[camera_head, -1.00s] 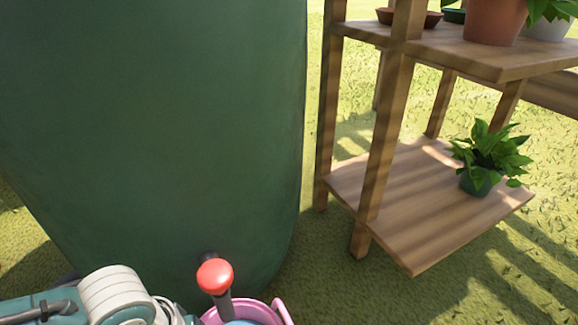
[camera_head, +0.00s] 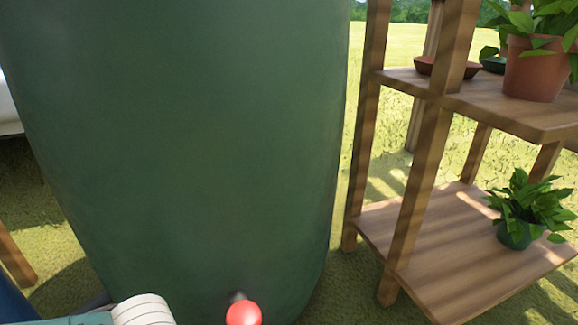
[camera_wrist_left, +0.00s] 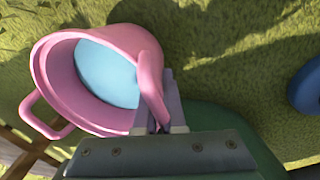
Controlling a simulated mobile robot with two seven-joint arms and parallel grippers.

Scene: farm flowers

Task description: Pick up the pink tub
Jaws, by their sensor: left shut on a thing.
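The pink tub (camera_wrist_left: 62,72) shows in the left wrist view, with a pale blue surface (camera_wrist_left: 108,72) inside it and a handle at its lower left. My left gripper (camera_wrist_left: 158,112) is shut on the tub's near right side, where the other handle is; the exact contact is partly hidden. The tub is out of the head view now, below its bottom edge. My right gripper is in neither view.
A large green barrel (camera_head: 190,140) with a red-knobbed tap (camera_head: 243,314) fills the left and middle. A wooden shelf (camera_head: 460,240) stands at right with a potted plant (camera_head: 516,234) low and a terracotta pot (camera_head: 534,70) above. A blue round thing (camera_wrist_left: 308,86) lies right in the wrist view.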

